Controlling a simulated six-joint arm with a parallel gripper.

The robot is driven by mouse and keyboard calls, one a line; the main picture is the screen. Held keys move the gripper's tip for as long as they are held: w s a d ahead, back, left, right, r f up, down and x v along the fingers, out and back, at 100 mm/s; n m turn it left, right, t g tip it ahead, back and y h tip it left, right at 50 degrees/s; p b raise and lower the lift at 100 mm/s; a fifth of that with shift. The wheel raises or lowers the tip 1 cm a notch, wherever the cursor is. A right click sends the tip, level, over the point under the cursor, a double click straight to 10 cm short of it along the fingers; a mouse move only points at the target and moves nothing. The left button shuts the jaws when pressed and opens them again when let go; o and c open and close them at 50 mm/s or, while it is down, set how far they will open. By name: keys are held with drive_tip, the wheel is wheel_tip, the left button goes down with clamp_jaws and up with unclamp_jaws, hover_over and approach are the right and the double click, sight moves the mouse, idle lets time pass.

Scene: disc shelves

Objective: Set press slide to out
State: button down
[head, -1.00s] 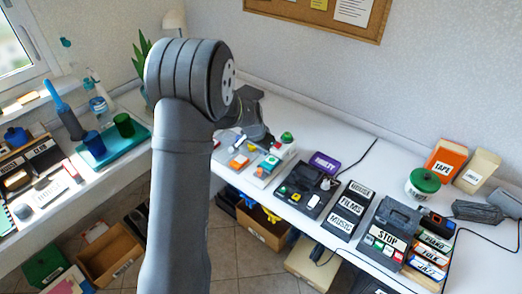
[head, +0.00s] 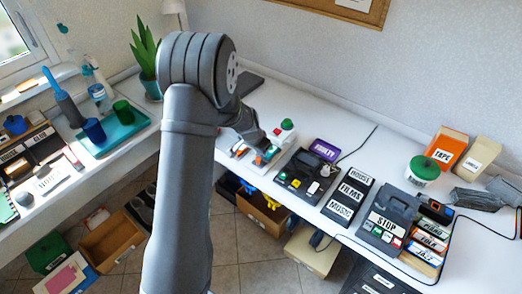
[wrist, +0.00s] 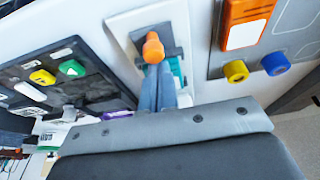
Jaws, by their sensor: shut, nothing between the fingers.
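In the wrist view, an orange knob (wrist: 153,48) stands on a dark plate set in a white panel (wrist: 125,22). This may be the press slide; I see no label on it. My gripper (wrist: 158,72) is shut and empty, with its blue-grey fingertips right at the near side of the knob; I cannot tell if they touch it. In the head view, my gripper (head: 262,146) is low over the small white units on the back bench, and it partly hides them. A bit of orange (head: 258,160) shows just below it.
A dark panel with yellow and green buttons (wrist: 71,68) lies left of the knob. An orange block (wrist: 246,20), a yellow knob (wrist: 236,72) and a blue knob (wrist: 276,63) are at right. A green-topped item (head: 287,124) stands close beside my gripper.

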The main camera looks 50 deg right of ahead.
drive_tip(key=shift+a, duration=1.15)
drive_tip(key=shift+a+f, duration=0.15)
drive_tip(key=shift+a, duration=0.25)
drive_tip(key=d, duration=0.2)
drive_tip(key=d+r, duration=0.1)
drive_tip(key=d, duration=0.2)
drive_tip(key=shift+w+r, duration=0.1)
drive_tip(key=v, duration=0.9)
drive_tip(key=shift+r, duration=0.25)
drive_tip(key=shift+a, duration=0.1)
